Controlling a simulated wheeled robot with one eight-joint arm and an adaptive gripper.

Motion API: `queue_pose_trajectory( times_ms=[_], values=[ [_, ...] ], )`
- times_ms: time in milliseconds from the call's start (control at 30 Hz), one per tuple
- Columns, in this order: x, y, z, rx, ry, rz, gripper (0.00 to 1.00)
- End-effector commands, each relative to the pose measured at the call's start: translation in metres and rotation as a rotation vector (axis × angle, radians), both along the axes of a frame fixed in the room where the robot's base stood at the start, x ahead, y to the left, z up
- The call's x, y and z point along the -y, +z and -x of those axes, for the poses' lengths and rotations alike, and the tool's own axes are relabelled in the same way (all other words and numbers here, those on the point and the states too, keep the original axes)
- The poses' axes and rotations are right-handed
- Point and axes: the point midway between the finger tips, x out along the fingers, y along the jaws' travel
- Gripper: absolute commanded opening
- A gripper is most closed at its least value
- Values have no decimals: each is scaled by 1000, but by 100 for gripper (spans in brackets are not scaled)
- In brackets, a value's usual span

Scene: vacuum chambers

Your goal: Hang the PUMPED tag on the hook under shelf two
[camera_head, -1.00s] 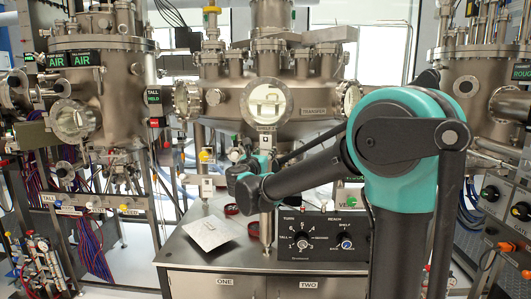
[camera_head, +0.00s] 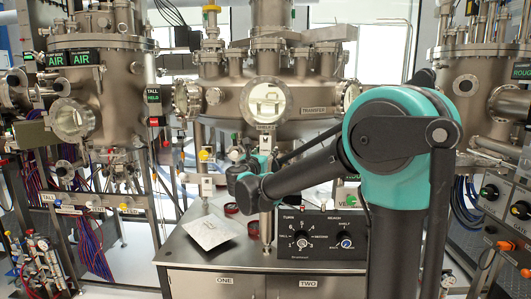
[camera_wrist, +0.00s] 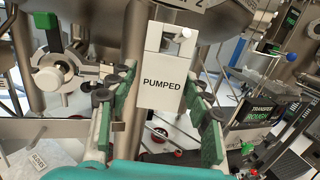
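The white PUMPED tag (camera_wrist: 161,86) hangs upright in the middle of the wrist view, lettering facing the camera. Its upper part meets a pale block with a rounded metal hook end (camera_wrist: 184,34), below a plate marked 2 (camera_wrist: 199,4). Whether the tag's hole is over the hook cannot be made out. My gripper (camera_wrist: 160,80) has its green-padded fingers apart on either side of the tag, with gaps showing between pads and tag. In the head view my wrist is near the post under the central chamber, and the fingers are hidden or too small to tell.
The central chamber (camera_head: 300,103) stands above a grey cabinet (camera_head: 190,250). On the cabinet are a control box (camera_head: 322,235), a metal plate (camera_head: 210,232) and red rings (camera_head: 232,208). A TRANSFER ROUGH sign (camera_wrist: 262,110) is right of my fingers.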

Motion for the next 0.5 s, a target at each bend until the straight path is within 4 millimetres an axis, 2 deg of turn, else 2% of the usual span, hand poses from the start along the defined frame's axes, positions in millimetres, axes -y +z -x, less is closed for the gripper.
queue_pose_trajectory(
  times_ms=[333,500],
  values=[
    [0,0,1,0,0,0,61],
    [-5,-1,14,0,1,0,61]
  ],
)
